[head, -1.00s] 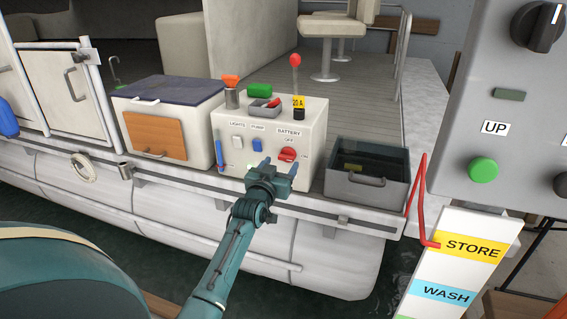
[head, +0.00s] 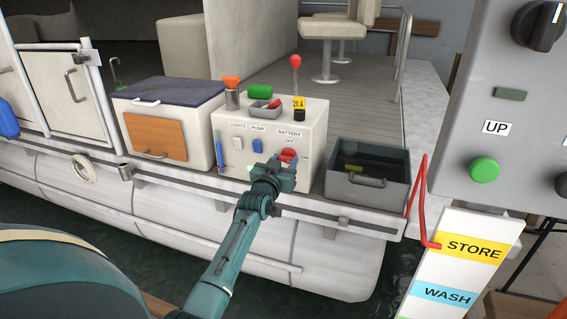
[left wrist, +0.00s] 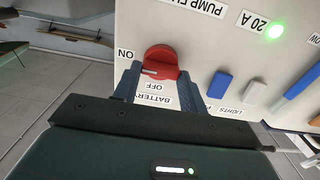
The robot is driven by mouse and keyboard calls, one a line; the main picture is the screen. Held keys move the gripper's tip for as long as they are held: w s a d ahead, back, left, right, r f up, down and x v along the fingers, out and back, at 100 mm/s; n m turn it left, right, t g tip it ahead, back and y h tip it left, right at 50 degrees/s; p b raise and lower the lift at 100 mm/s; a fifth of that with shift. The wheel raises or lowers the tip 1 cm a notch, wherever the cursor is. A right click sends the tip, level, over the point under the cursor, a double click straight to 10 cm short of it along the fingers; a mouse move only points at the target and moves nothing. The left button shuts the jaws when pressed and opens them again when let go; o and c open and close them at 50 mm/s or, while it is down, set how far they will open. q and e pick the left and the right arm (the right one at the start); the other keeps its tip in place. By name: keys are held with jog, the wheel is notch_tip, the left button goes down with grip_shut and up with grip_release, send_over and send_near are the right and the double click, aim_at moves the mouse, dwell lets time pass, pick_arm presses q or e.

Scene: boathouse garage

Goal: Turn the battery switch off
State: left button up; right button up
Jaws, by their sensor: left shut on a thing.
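The battery switch is a red rotary knob (head: 288,154) on the front of a white panel box (head: 312,128), with OFF printed above it and ON to its right. In the left wrist view the knob (left wrist: 161,60) appears upside down, and its white mark lies on the side of the ON label. My left gripper (head: 283,165) is at the knob, with a finger on either side, shut on it. My right gripper is not in view.
A white lights switch (head: 237,142) and a blue pump switch (head: 257,145) sit left of the knob. A grey bin (head: 366,188) stands right of the box, and a white cooler (head: 195,122) stands left. A control panel (head: 500,60) fills the right foreground.

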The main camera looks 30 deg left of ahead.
pick_arm(q)
jog(key=shift+c, duration=1.2)
jog(key=shift+n, duration=0.3)
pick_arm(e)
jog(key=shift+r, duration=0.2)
pick_arm(q)
jog(key=shift+n+p, duration=0.75)
jog(key=shift+n, duration=0.65)
jog(key=n+p, duration=0.1)
jog(key=n, duration=0.4)
jog(key=shift+a+f+n, duration=0.1)
jog(key=shift+a+n, duration=0.05)
jog(key=shift+n, duration=0.15)
jog(key=n, duration=0.4)
jog(key=shift+f+n, duration=0.15)
jog(key=shift+n, duration=2.25)
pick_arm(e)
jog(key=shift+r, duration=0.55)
